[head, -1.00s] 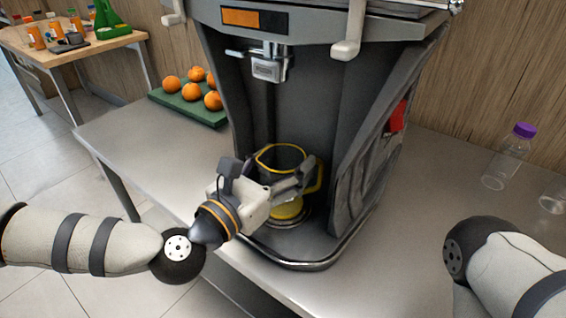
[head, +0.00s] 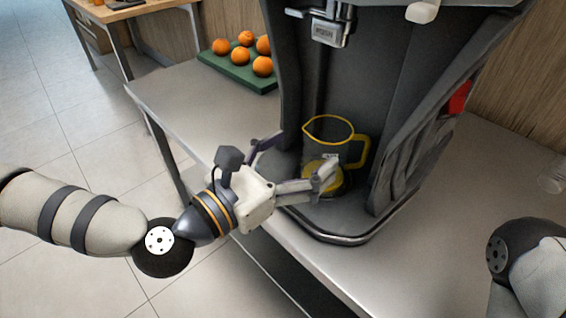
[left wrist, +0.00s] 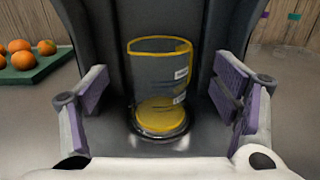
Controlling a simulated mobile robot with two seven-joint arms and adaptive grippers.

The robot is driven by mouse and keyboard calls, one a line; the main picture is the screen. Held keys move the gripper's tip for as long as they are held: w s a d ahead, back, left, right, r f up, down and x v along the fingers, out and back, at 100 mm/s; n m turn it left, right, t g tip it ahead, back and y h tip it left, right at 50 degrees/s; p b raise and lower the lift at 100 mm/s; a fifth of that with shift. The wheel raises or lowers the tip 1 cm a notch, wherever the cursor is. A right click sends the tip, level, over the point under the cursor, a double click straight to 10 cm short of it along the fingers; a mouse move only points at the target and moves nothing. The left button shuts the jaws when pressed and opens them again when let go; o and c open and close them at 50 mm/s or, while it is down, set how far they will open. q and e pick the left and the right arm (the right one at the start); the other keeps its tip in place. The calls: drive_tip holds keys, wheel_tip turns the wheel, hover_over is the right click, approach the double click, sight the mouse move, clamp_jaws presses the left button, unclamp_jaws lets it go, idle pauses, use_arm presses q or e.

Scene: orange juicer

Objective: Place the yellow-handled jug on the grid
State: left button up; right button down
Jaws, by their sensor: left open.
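The jug (head: 331,150) is clear with a yellow rim, yellow handle and yellow base. It stands upright on the round grid (head: 333,193) at the bottom of the juicer, under the spout. In the left wrist view the jug (left wrist: 160,85) is centred between the fingers, farther ahead, with the grid (left wrist: 160,137) under it. My left gripper (head: 294,163) is open and empty in front of the jug, apart from it. Its open fingers also show in the left wrist view (left wrist: 165,105). My right arm shows at the right edge, but its gripper is out of view.
The dark juicer (head: 385,90) stands on a steel table (head: 180,100), its side walls flanking the jug. A green tray (head: 235,72) with several oranges lies to its left. A clear bottle (head: 552,178) lies at the right.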

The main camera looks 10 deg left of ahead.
use_arm(q)
drive_tip(key=v, duration=0.4)
drive_tip(key=shift+s+a, duration=0.1)
drive_tip(key=shift+s, duration=0.1)
use_arm(e)
drive_tip(key=shift+s+f, duration=0.15)
drive_tip(key=shift+f, duration=0.1)
